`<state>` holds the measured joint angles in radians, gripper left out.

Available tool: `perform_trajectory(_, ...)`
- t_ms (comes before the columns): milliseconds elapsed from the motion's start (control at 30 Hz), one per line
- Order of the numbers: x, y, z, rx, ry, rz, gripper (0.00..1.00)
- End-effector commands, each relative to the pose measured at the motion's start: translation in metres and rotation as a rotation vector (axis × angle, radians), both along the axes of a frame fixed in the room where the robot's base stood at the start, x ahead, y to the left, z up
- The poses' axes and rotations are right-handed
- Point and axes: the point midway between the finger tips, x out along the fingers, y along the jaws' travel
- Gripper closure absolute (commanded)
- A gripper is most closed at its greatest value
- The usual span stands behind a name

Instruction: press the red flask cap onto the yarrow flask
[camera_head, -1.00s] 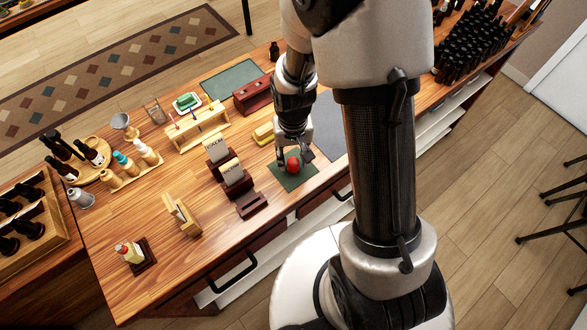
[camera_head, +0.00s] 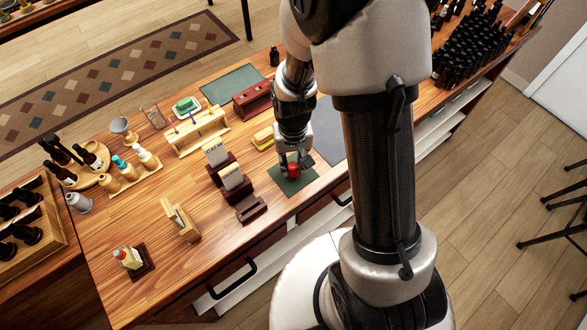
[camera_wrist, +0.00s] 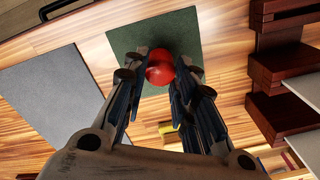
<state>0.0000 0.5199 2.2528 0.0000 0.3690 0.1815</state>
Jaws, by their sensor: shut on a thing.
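The red flask cap (camera_head: 293,171) is a round red piece over a dark green mat, and it also shows in the wrist view (camera_wrist: 160,68). My gripper (camera_head: 294,164) is shut on it, low over the mat, with one finger on each side in the wrist view (camera_wrist: 162,75). I cannot tell whether the cap still touches the mat. A small pale flask (camera_head: 128,259) with a red spot near its top stands in a dark wooden holder at the table's front left. Its label is too small to read, so I cannot confirm it is the yarrow flask.
Dark card holders (camera_head: 228,178) stand left of my gripper, one card reading "CALM". A rack of bottles (camera_head: 133,177) and a round tray of dark bottles stand farther left. A wooden card box (camera_head: 180,221) stands between the mat and the pale flask. A grey mat (camera_head: 328,135) lies right.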

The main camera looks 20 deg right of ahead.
Motion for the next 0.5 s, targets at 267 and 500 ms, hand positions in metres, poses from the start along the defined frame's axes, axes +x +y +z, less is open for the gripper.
perform_trajectory(267,0.0,0.0,0.02,0.0,0.0,0.0,0.99)
perform_trajectory(500,0.0,0.0,0.039,0.0,0.0,0.0,0.99)
